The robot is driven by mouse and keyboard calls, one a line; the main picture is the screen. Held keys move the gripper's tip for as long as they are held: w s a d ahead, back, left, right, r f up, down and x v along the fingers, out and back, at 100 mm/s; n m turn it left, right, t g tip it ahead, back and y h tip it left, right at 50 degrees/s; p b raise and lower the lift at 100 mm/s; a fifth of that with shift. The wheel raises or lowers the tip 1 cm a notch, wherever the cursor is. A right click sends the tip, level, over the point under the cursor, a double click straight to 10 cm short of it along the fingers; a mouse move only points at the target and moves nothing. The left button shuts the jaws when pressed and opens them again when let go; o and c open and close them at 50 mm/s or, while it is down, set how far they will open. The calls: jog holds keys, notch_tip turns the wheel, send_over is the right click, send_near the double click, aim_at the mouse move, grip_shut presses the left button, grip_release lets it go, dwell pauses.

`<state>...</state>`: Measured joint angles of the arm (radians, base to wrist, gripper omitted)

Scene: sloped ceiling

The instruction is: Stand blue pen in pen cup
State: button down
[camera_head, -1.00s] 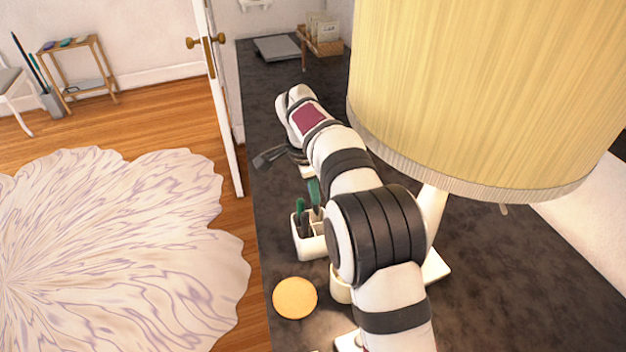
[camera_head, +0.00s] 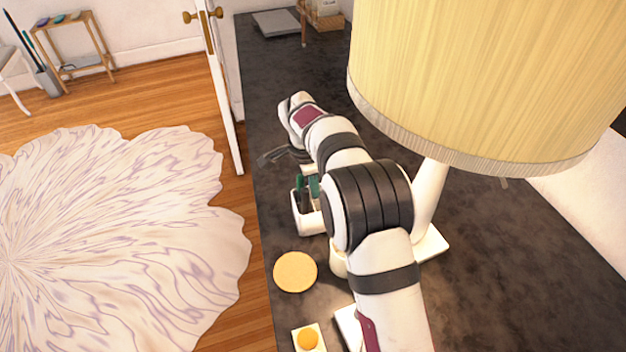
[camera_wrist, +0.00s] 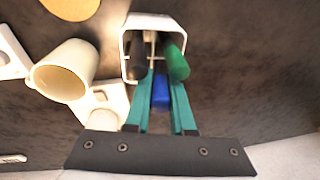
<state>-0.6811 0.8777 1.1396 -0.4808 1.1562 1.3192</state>
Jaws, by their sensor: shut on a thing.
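The pen cup is a white, open-topped, divided holder (camera_head: 306,222) on the dark counter. It also shows in the wrist view (camera_wrist: 127,60), with a dark thing and a green thing standing in it. My gripper (camera_wrist: 161,84) has teal fingers shut on the blue pen (camera_wrist: 160,92). The pen's blue end overlaps the cup's near side in the wrist view; I cannot tell whether its tip is inside. In the head view my gripper (camera_head: 284,156) is just beyond the cup, and the pen cannot be made out there.
A cream mug (camera_wrist: 66,76) stands beside the cup. A round tan disc (camera_head: 295,272) lies nearer on the counter. A lamp with a big yellow shade (camera_head: 470,80) hangs over the right side. The counter's left edge is close to the cup.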

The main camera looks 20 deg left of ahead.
jog(key=c, duration=0.7)
grip_release()
jog(key=s+r, duration=0.1)
jog(key=r, duration=0.4)
jog(key=s+r, duration=0.1)
jog(key=r, duration=0.4)
jog(key=s+r, duration=0.1)
jog(key=r, duration=0.4)
jog(key=shift+s+a+r, duration=0.1)
jog(key=shift+a+r, duration=0.05)
jog(key=shift+r, duration=0.15)
